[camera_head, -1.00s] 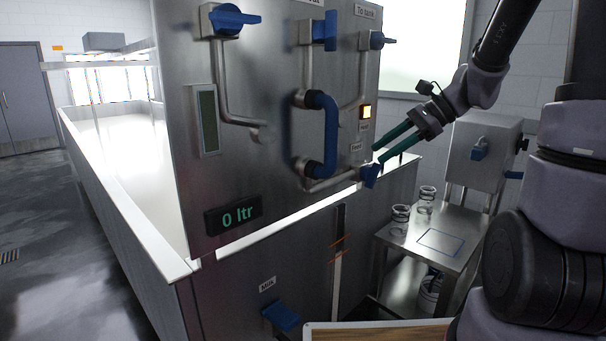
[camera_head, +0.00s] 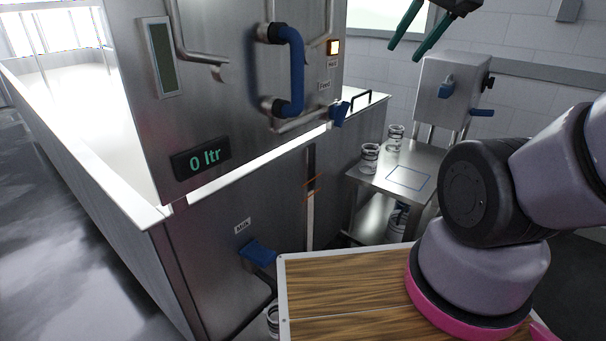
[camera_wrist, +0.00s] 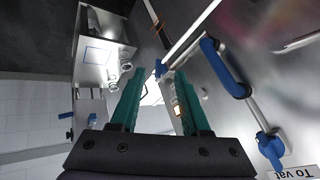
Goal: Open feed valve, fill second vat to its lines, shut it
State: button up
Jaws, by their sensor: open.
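The feed valve's blue handle (camera_head: 340,113) sits beside the "Feed" label at the end of a low pipe on the steel panel, pointing downward. It also appears between my fingertips in the wrist view (camera_wrist: 160,68), with depth unclear. My gripper (camera_head: 404,52) is open and empty, its green fingers above and right of the handle and apart from it; it also shows in the wrist view (camera_wrist: 158,74). The display (camera_head: 201,158) reads 0 ltr. A dark and white vertical gauge (camera_head: 310,205) on the vat front has orange lines (camera_head: 312,184). Which vat is second is unclear.
A curved blue-covered pipe (camera_head: 292,70) stands out from the panel. A blue "Milk" handle (camera_head: 258,252) is low on the front. A wood-topped board (camera_head: 345,300) is in front. Glass jars (camera_head: 370,158) stand on a steel table (camera_head: 425,160) at right.

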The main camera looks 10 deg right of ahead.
dwell(0.5)
jog(key=w+a+f+m+g+y, duration=0.4)
jog(key=w+f+m+g, duration=0.1)
jog(key=w+f+m, duration=0.1)
jog(key=m+t+y, duration=0.7)
jog(key=m+t, duration=0.4)
jog(key=m, duration=1.3)
send_near(346, 114)
jog(key=x, duration=1.1)
jog(key=shift+d, duration=0.1)
grip_shut()
